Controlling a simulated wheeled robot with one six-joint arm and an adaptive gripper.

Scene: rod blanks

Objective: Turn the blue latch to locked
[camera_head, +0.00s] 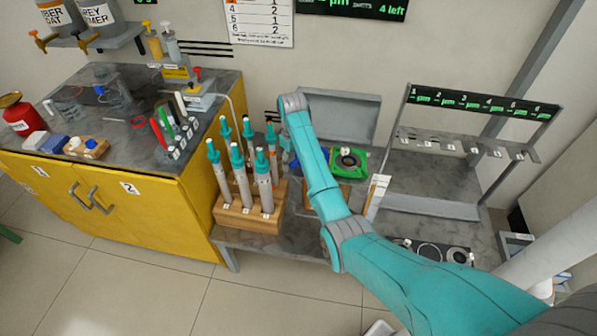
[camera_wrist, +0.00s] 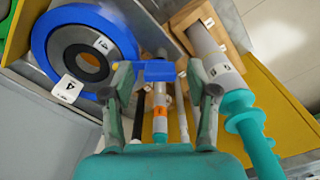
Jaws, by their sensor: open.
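In the wrist view a blue tab, which looks like the blue latch (camera_wrist: 160,70), shows between the fingertips of my gripper (camera_wrist: 159,72). The left fingertip looks close to the tab; a gap shows at the right one. I cannot tell whether they touch it. My gripper is open. A blue ring fixture (camera_wrist: 42,40) with a dark round centre and a tag reading 4 lies to the left. In the head view my arm hides the gripper and most of the fixture; a little blue (camera_head: 294,166) shows beside the arm. Whether the latch is locked cannot be told.
A wooden block (camera_head: 248,219) with several teal-handled tools stands just left of my arm; one tool (camera_wrist: 225,80) is close to my gripper's right finger. A green fixture (camera_head: 349,160) is right of the arm. A numbered hook rack (camera_head: 470,146) stands further right.

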